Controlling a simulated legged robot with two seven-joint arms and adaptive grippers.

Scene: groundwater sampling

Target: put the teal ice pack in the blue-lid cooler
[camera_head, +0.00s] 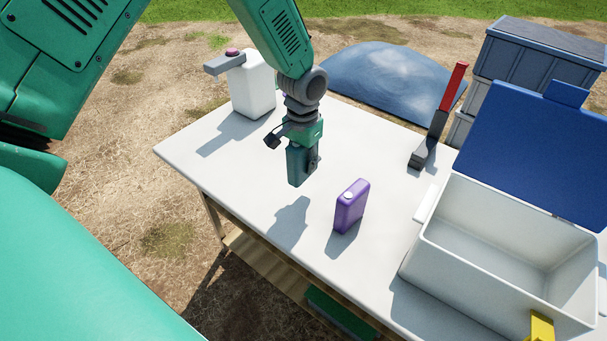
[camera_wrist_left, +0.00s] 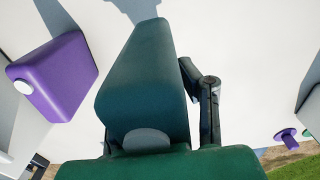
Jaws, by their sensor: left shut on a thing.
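My left gripper (camera_head: 301,152) hangs over the middle of the white table. It is shut on the teal ice pack (camera_head: 298,167), a flat dark teal block held upright above the tabletop, its shadow on the table below. In the left wrist view the teal ice pack (camera_wrist_left: 146,85) fills the middle, with part of a finger (camera_wrist_left: 209,105) beside it. The blue-lid cooler (camera_head: 437,236) stands at the right end of the table, its blue lid (camera_head: 537,143) swung open and its white inside looking empty. My right gripper is not in view.
A purple ice pack (camera_head: 351,206) stands on the table (camera_head: 249,182) between my gripper and the cooler. A white jug (camera_head: 253,84) stands at the back left. Blue-grey crates (camera_head: 539,53) are behind the cooler.

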